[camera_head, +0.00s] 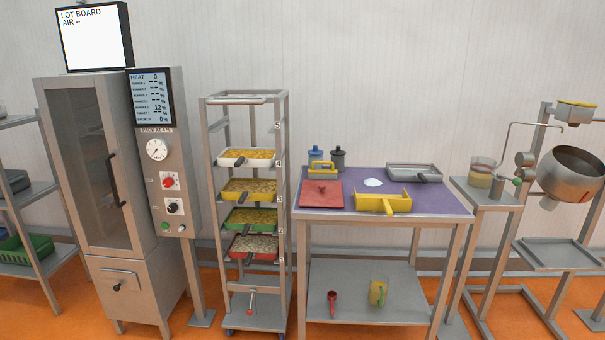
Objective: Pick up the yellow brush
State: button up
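A small yellow piece with a raised handle (321,168) stands at the back left of the purple-topped table (447,204); it looks like the brush, but its bristles are too small to make out. It is just behind a red flat lid or board (308,199). My gripper is not in view.
A grey metal tray (405,170) is at the table's back right, and blue and dark-grey lidded pots stand at the back. A rack (284,170) of several filled trays stands close on the left. A white patch lies mid-table. Orange floor is open in front.

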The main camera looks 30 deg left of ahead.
aim_at(313, 173)
jog(key=u, duration=0.65)
jog(key=i, duration=0.7)
jog(key=u, duration=0.55)
jog(key=i, duration=0.75)
jog(key=z, duration=0.3)
